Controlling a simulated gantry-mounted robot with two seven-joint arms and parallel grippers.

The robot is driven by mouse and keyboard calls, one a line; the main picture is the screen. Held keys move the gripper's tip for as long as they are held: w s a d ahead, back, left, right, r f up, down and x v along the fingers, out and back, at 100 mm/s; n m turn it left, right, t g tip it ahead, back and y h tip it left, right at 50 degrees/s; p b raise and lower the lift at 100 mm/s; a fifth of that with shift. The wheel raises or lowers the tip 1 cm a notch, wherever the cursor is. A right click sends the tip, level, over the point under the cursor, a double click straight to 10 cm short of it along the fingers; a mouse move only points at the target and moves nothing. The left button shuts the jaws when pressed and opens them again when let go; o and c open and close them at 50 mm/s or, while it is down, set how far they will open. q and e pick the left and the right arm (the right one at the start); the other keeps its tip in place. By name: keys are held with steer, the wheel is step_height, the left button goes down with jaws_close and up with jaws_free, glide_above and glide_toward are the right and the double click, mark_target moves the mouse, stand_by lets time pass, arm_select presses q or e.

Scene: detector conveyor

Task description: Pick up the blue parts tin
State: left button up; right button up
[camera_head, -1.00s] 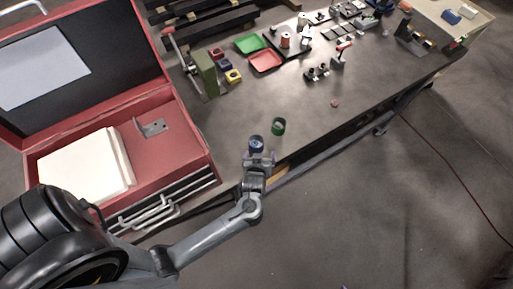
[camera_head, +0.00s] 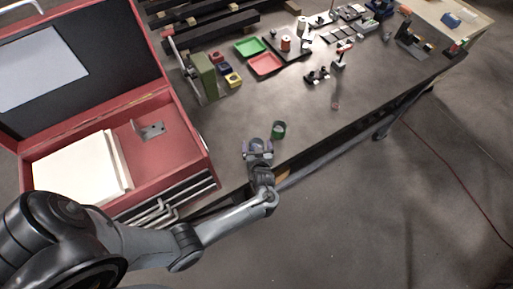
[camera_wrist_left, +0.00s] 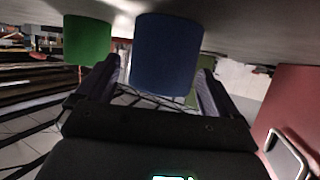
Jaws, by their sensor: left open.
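The blue parts tin (camera_head: 256,142) stands at the near edge of the grey workbench and is partly hidden by my left gripper (camera_head: 257,152). In the left wrist view the blue tin (camera_wrist_left: 165,52) fills the space between the two fingers. My left gripper (camera_wrist_left: 158,68) is open, with one finger on each side of the tin. I cannot tell whether either finger touches it. My right gripper does not show.
A green tin (camera_head: 279,129) stands close beside the blue one and shows outside a finger in the left wrist view (camera_wrist_left: 87,40). An open red toolbox (camera_head: 180,133) is to the left. Green (camera_head: 250,46) and red (camera_head: 265,65) trays lie farther back.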

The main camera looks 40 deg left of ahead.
arm_select(q)
steer(key=shift+w+a+f, duration=0.1)
steer(key=shift+a+f, duration=0.05)
steer(key=shift+c, duration=0.2)
steer(key=c, duration=0.9)
steer(key=shift+c, duration=0.6)
